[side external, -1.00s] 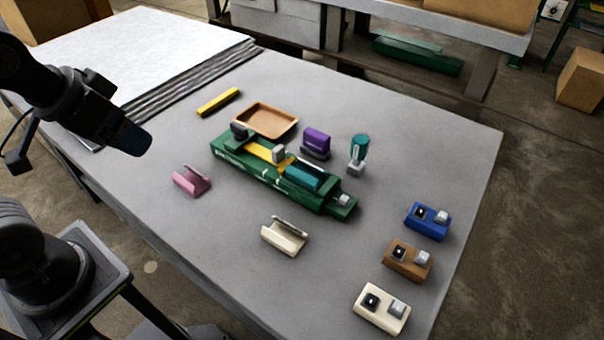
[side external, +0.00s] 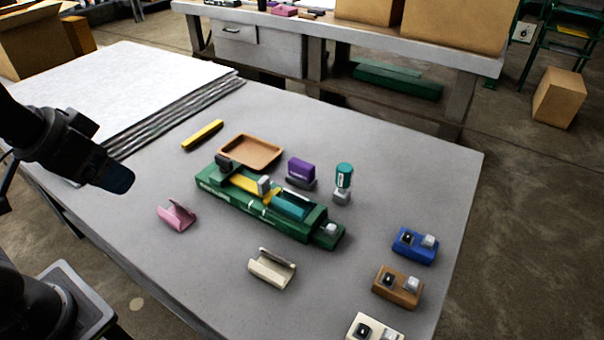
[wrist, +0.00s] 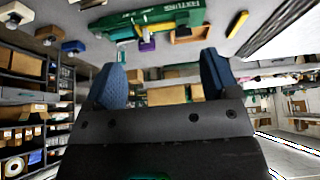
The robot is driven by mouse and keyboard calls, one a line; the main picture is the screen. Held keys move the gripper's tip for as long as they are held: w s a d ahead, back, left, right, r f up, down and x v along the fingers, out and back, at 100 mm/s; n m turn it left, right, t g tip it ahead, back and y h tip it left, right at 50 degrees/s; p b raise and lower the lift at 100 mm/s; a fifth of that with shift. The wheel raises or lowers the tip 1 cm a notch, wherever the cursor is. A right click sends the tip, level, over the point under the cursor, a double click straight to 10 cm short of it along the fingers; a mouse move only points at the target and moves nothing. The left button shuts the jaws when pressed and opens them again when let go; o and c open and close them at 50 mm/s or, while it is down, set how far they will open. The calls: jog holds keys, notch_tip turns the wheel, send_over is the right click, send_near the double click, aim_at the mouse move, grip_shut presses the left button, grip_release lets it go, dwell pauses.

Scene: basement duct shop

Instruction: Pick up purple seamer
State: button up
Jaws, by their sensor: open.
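The purple seamer (side external: 301,169) stands on a grey base on the table, behind the green fixture (side external: 270,205) and between the brown tray and a teal-topped tool. In the wrist view the purple seamer (wrist: 147,45) is small, near the top, beside the green fixture (wrist: 150,18). My gripper (side external: 118,180) is over the left side of the table, well apart from the seamer. In the wrist view the two blue fingertips of my gripper (wrist: 162,78) are spread wide with nothing between them.
A brown tray (side external: 251,151), a teal-topped tool (side external: 343,178), a yellow bar (side external: 203,134), a pink bent piece (side external: 177,216) and a cream one (side external: 271,269) surround the fixture. Blue (side external: 415,245), brown (side external: 398,286) and cream (side external: 372,328) blocks stand at right. White sheets (side external: 90,85) are stacked at left.

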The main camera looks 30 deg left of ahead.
jog(key=c, duration=0.4)
jog(key=w+d+r+n+g, duration=0.1)
jog(key=w+r+n, duration=0.35)
jog(key=w, duration=0.45)
jog(key=n+g, duration=0.5)
jog(key=n, duration=0.8)
send_over(301, 163)
notch_tip(301, 163, down, 14)
jog(key=shift+n, duration=0.25)
jog(key=f, duration=0.9)
jog(key=shift+s+a+f, duration=0.1)
jog(key=shift+s+a, duration=0.05)
jog(key=shift+s, duration=0.15)
jog(key=shift+w+f, duration=0.2)
jog(key=shift+f, duration=1.1)
jog(key=shift+w+f, duration=0.15)
jog(key=shift+f, duration=1.15)
